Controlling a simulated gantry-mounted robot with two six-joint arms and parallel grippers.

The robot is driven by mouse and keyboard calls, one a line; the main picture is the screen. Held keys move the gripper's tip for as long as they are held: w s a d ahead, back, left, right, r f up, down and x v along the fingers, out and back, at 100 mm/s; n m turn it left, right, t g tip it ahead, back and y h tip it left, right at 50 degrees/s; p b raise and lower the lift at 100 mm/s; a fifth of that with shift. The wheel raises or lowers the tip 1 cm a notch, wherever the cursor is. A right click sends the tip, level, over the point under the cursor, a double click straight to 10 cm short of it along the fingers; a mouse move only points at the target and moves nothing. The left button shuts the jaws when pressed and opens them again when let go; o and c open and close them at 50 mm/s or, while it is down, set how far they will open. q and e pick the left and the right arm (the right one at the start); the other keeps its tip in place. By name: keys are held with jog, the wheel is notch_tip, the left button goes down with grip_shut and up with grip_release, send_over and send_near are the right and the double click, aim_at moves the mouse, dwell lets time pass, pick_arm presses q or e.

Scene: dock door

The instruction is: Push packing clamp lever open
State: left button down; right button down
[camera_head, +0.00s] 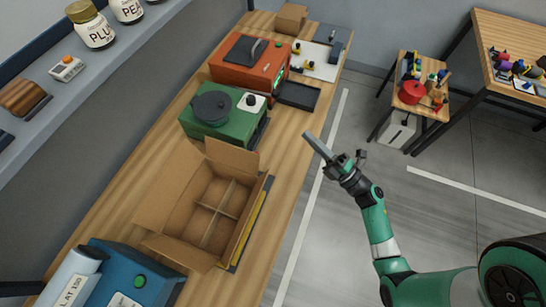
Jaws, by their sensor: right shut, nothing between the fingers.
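No part is plainly marked as the packing clamp lever. An orange-red machine (238,68) on the wooden bench has a dark handle-like piece (258,50) on top. A green machine (208,128) in front of it carries a dark round lid (213,106) and a dark knob on a white block (251,101). My right gripper (307,137) is shut and empty. In the picture it lies just right of the bench edge, right of the green machine, and touches nothing that I can see. My left gripper is not in view.
An open cardboard box (168,192) with dividers lies on the bench (283,190), near a blue machine (158,278). A shelf with jars (93,27) runs at left. A small table holds a red pot (412,92). Floor between is clear.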

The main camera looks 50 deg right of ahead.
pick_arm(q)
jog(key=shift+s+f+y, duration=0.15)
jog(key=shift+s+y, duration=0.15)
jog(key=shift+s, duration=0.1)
pick_arm(e)
jog(key=s+a+f+n+g+y, duration=0.1)
jog(key=s+a+f+g+y, duration=0.1)
jog(key=s+a+f, duration=0.4)
notch_tip(320, 180, down, 4)
jog(key=shift+s+a+f+n+y, duration=0.2)
jog(key=shift+s+a+n+y, duration=0.3)
jog(key=shift+a, duration=0.65)
jog(key=shift+w, duration=0.15)
pick_arm(q)
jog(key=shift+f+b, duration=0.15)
jog(key=shift+b, duration=0.15)
pick_arm(e)
jog(key=x, duration=1.4)
jog(key=shift+f, duration=0.2)
jog(key=shift+w, duration=0.1)
